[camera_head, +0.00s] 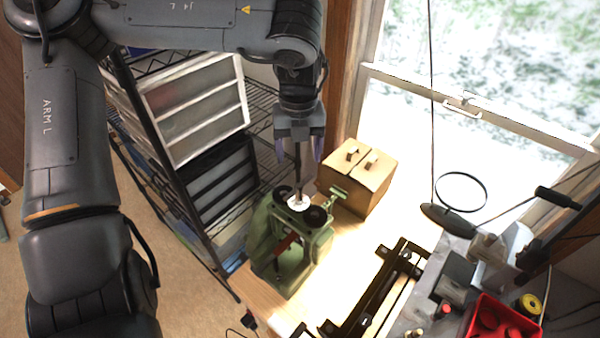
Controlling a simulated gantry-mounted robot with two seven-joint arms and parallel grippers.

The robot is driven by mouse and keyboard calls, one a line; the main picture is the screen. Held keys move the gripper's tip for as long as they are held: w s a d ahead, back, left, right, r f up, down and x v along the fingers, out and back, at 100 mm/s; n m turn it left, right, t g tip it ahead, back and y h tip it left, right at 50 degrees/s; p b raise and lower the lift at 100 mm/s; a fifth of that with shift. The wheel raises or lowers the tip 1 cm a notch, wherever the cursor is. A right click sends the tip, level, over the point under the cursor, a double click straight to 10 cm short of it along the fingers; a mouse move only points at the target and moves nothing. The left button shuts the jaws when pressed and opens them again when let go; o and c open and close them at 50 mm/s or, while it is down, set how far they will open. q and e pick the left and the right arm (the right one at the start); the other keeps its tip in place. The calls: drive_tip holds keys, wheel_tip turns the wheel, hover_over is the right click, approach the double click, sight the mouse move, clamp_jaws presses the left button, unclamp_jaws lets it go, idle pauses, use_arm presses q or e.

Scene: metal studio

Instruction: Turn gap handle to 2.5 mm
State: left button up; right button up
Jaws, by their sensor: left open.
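A green machine (264,246) stands on the wooden bench. A white round part (299,203), dark round parts and a small green T-shaped handle (338,194) show on its top. I cannot tell which part is the gap handle, and no scale marks are readable. My left gripper (298,182) points down just above the machine's top, over the white part. It is open, its fingers seen nearly edge-on. Whether it touches the machine cannot be told. My right gripper is not in view.
A cardboard box (372,187) stands close behind the machine at right. A black frame (381,290) lies on the bench to the right, with a red bin (508,318) beyond. Wire shelving with drawers (190,112) is at left. A window (490,75) is behind.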

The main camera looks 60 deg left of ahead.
sight(299, 185)
use_arm(q)
wheel_tip(299, 185, down, 9)
drive_tip(key=shift+f+p, duration=0.1)
drive_tip(key=shift+p, duration=0.65)
clamp_jaws()
